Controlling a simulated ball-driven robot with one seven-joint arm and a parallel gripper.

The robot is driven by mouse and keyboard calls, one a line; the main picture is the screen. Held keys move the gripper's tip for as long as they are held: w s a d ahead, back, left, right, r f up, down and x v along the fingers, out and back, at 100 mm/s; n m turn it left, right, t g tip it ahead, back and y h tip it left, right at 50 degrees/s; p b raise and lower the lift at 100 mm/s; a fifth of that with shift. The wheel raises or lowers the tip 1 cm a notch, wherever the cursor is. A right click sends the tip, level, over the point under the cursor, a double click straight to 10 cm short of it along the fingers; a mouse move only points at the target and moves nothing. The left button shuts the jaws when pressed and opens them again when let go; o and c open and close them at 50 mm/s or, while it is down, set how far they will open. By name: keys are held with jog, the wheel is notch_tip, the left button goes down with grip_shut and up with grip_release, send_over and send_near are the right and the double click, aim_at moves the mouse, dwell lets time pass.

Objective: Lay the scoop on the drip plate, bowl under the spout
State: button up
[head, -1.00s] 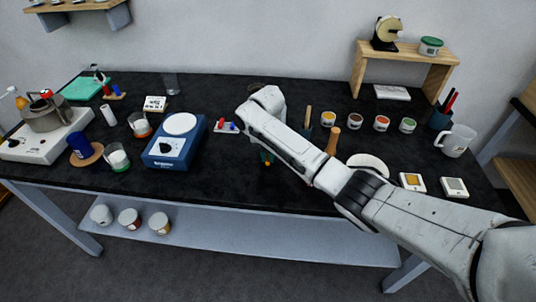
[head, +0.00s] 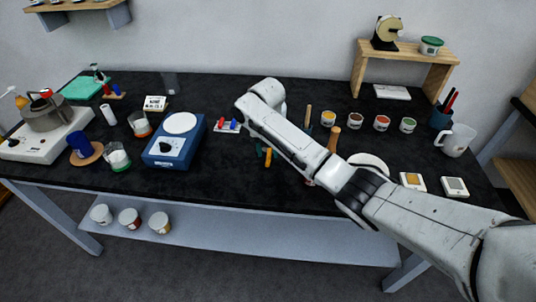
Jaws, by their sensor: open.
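My arm reaches in from the right across the bench, and its far end bends down behind its own link, which hides my gripper. A small teal and orange item (head: 268,157) shows just below the arm; I cannot tell what it is. I cannot pick out the scoop for certain. Upright wooden handles stand right of the arm, one slim (head: 308,117) and one thicker (head: 333,139). A pale round dish (head: 370,160) lies partly behind the arm; I cannot tell whether it is the drip plate. A metal pot (head: 45,112) sits on a white heater at far left; its spout is unclear.
A blue scale-like device (head: 173,150) stands left of the arm, beside glass jars. Several small colored pots (head: 381,123) line the back right, near a white jug (head: 456,140). A wooden riser (head: 405,55) stands behind. The bench's front strip is mostly clear.

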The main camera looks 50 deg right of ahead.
notch_tip(320, 180, up, 10)
jog(key=s+a+f+m, duration=0.1)
jog(key=a+f+m, duration=0.1)
jog(key=a, duration=0.2)
jog(key=s+a+f+m+y, duration=0.1)
jog(key=a+f+m, duration=0.1)
jog(key=a, duration=0.3)
jog(key=s+a+f+m+t+y, duration=0.1)
jog(key=a+f, duration=0.3)
jog(key=shift+s+a+f+m+b, duration=0.1)
jog(key=shift+s+a+m+b, duration=0.25)
jog(key=shift+a+m+b, duration=0.05)
jog(key=s+a+f+m, duration=0.6)
jog(key=s+a+m, duration=0.1)
jog(key=s, duration=0.1)
jog(key=s+d+f+m, duration=0.1)
jog(key=s+m, duration=0.5)
jog(key=s, duration=0.5)
jog(key=s+d+f+m+h, duration=0.1)
jog(key=s+d+f+m, duration=0.1)
jog(key=s+m, duration=0.5)
jog(key=s, duration=0.5)
jog(key=shift+d+h, duration=0.3)
